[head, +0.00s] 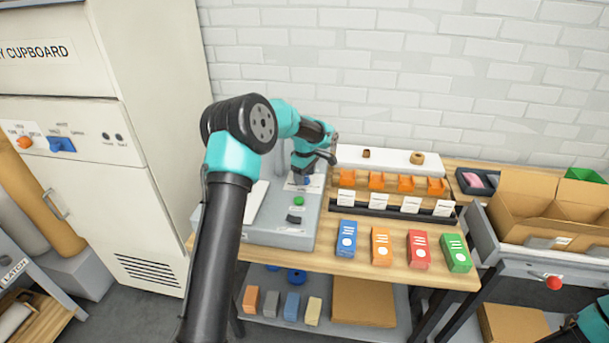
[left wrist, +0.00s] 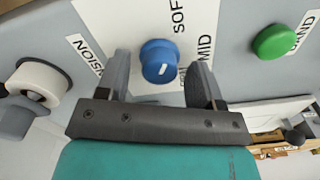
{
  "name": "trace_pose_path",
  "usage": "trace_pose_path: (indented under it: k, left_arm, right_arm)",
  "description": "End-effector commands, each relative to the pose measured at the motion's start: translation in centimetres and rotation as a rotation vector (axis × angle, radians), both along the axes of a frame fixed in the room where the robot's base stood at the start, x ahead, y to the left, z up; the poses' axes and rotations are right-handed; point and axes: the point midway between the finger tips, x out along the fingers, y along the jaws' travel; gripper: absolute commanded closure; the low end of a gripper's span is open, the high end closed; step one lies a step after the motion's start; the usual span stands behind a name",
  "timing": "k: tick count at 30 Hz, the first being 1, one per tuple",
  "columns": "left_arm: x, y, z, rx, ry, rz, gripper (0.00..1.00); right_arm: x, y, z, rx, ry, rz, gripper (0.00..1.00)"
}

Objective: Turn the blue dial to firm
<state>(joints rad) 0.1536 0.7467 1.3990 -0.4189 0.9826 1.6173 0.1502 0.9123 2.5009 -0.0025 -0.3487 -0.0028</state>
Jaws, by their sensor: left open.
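The blue dial (left wrist: 160,61) sits on a white label plate of the grey machine (head: 280,236). In the left wrist view "SOFT" and "MID" can be read beside it, and another word is partly hidden by a finger. A short white mark on the dial points toward the lower right of that picture. My left gripper (left wrist: 158,76) is open, with one finger on each side of the dial; I cannot tell whether they touch it. In the head view the left gripper (head: 316,160) is over the machine's back part. The right gripper is out of view.
A green button (left wrist: 275,41) is right of the dial, and a pale round knob (left wrist: 36,82) is left. Colored boxes, including a red one (head: 418,250), stand along the table front. A cupboard (head: 140,150) with its own blue knob (head: 62,145) stands left.

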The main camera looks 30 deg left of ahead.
Motion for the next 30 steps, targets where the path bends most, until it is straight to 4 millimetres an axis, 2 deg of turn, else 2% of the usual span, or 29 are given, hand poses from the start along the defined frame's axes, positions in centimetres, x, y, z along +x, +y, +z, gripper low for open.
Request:
trace_pose_path:
  k: [4,19,30]
  left_arm:
    - [0.0,0.01,0.02,0.0,0.0,0.0,0.4]
    - [0.0,0.01,0.05,0.0,0.0,0.0,0.88]
    - [-0.01,0.01,0.04,0.0,0.001,-0.04,0.88]
  right_arm:
    - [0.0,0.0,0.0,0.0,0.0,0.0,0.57]
    - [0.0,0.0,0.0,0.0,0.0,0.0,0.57]
    - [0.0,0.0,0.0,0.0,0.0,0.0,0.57]
